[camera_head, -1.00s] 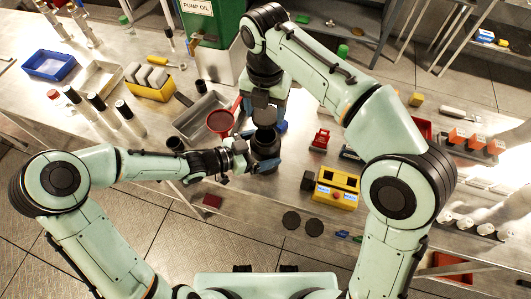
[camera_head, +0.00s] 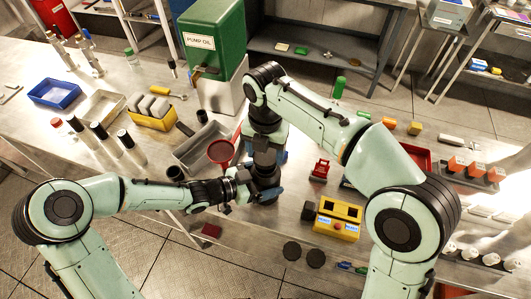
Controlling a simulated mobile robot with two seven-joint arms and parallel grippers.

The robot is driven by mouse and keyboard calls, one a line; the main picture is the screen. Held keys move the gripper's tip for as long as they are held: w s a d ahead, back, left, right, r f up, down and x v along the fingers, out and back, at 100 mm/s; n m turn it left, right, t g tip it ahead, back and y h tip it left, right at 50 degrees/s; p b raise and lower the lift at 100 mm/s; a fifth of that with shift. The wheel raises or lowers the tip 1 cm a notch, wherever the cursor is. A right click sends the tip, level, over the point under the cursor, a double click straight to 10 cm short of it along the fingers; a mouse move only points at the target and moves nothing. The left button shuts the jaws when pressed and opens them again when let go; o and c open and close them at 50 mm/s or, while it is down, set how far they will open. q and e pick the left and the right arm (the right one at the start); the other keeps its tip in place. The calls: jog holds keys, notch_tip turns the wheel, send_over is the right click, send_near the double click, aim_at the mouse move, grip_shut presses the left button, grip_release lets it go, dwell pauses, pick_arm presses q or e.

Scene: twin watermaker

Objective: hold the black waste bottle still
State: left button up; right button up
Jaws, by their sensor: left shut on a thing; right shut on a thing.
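The black waste bottle (camera_head: 265,175) stands upright near the front edge of the metal table. My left gripper (camera_head: 262,193) comes in from the left and is shut around the bottle's lower body. My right gripper (camera_head: 264,153) reaches down from above and is shut on a dark round piece at the bottle's top, which looks like its cap. The fingers hide much of this piece. I cannot tell whether it is seated on the neck or just above it.
A red funnel (camera_head: 221,152) and a grey metal tray (camera_head: 184,157) lie close to the left of the bottle. A yellow box (camera_head: 338,219) and a red item (camera_head: 320,170) stand to the right. The green pump oil container (camera_head: 212,45) is behind. Two black discs lie in front.

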aim_at(265, 181)
jog(key=shift+f, duration=0.5)
jog(key=shift+f, duration=0.9)
jog(key=shift+f, duration=0.55)
